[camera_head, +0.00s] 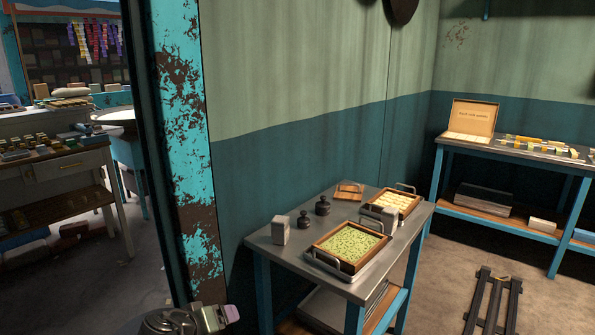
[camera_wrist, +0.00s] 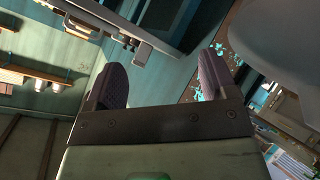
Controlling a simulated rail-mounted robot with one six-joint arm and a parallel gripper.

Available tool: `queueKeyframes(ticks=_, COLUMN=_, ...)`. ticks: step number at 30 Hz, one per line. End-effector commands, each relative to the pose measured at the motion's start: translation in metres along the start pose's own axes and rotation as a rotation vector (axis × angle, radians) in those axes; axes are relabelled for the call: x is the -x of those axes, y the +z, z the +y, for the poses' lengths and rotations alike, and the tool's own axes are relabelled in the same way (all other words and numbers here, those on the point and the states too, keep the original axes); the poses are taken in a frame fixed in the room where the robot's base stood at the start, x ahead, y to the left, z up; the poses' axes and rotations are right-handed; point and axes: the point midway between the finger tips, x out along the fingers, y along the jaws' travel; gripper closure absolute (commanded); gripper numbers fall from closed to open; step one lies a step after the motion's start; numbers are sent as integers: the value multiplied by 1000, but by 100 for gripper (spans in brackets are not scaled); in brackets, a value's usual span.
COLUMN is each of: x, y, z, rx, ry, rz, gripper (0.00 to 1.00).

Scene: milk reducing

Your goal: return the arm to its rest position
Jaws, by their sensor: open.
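My gripper (camera_wrist: 163,85) shows in the wrist view with its two purple-padded fingers spread apart. Nothing is held between them. In the head view, part of my arm shows at the bottom, left of the metal table, with a small purple pad (camera_head: 232,313) at its right end. The gripper's fingers are not clearly seen there. The arm is apart from the table and the things on it.
A metal table (camera_head: 290,258) bears a green-filled tray (camera_head: 348,247), a tray of pale pieces (camera_head: 395,202), two dark weights (camera_head: 304,222) and a grey block (camera_head: 280,231). A chipped turquoise post (camera_head: 188,150) stands left. A workbench (camera_head: 535,154) stands right. Floor (camera_head: 440,290) between is partly clear.

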Motion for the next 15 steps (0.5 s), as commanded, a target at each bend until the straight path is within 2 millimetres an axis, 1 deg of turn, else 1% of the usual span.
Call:
queueKeyframes(ticks=1, x=-18, y=25, z=11, rx=40, ry=-29, rz=-82, gripper=21)
queueKeyframes(ticks=2, x=-29, y=40, z=17, rx=71, ry=-56, rz=-140, gripper=21)
queueKeyframes(ticks=3, x=-44, y=62, z=27, rx=108, ry=-102, rz=-221, gripper=21)
queueKeyframes(ticks=5, x=-67, y=101, z=44, rx=155, ry=-194, rz=-352, gripper=21)
queueKeyframes(ticks=6, x=-81, y=128, z=58, rx=174, ry=-268, rz=-437, gripper=21)
queueKeyframes(ticks=9, x=-108, y=188, z=88, rx=158, ry=-459, rz=-594, gripper=21)
queueKeyframes(ticks=12, x=-126, y=230, z=116, rx=64, ry=-589, rz=-683, gripper=21)
queueKeyframes(ticks=14, x=-135, y=249, z=132, rx=-18, ry=-625, rz=-720, gripper=21)
queueKeyframes(ticks=15, x=-142, y=261, z=143, rx=-74, ry=-633, rz=-738, gripper=21)
